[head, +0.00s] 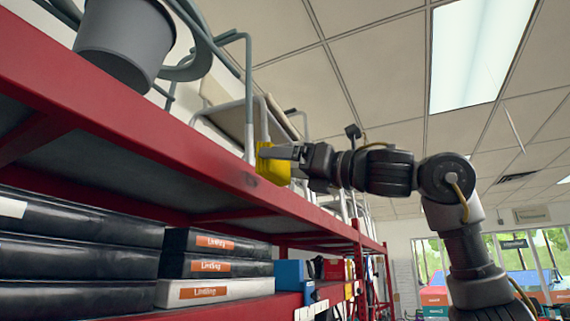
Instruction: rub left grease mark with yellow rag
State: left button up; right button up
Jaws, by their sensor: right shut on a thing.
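The yellow rag (272,168) is in my right gripper (284,153), which is shut on it. My right arm reaches in from the right, and the rag is at the front of the red upper shelf beam (130,128). A small dark grease mark (249,180) shows on the beam's front face, just left of and below the rag. I cannot tell whether the rag touches the beam. No second mark can be made out; the arm and the rag hide part of the beam farther along. My left gripper is not in view.
A grey bucket (122,45) and metal-framed chairs (247,95) stand on the upper shelf. Black boxes (75,262) and a white box (212,290) fill the shelf below. A red upright (361,265) stands farther along. The space right of the rack looks open.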

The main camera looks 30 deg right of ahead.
jog(key=shift+w+a, duration=0.45)
jog(key=shift+w, duration=0.35)
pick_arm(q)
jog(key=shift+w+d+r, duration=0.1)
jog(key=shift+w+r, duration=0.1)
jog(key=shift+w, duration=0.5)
pick_arm(e)
jog(key=w+a, duration=0.2)
jog(key=w, duration=0.1)
jog(key=shift+w, duration=0.25)
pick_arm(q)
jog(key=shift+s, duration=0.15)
pick_arm(e)
jog(key=shift+w+a, duration=0.55)
jog(key=shift+w, duration=0.25)
